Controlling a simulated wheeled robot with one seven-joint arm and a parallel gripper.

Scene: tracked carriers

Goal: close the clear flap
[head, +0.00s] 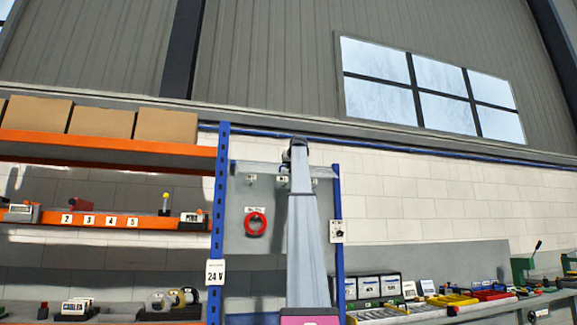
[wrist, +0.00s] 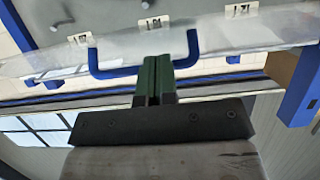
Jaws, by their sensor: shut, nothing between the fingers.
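The clear flap (wrist: 215,45) is a see-through sheet that crosses the wrist view, with a blue U-shaped handle (wrist: 192,50) on its edge. In the head view the flap (head: 258,168) shows as a thin pale strip across the top of the grey panel, so it looks raised. My gripper (wrist: 153,62) has its two green fingers together and empty. They overlap the middle of the handle in the wrist view; whether they touch it I cannot tell. In the head view my gripper (head: 297,146) is small at the top of my raised arm, which hides part of the panel.
The grey panel (head: 238,215) carries a red ring (head: 255,223) and stands between blue posts (head: 217,200). Orange shelves (head: 110,146) with boxes are at left. A bench with bins (head: 455,299) is at right. Labelled pegs (wrist: 152,24) show behind the flap.

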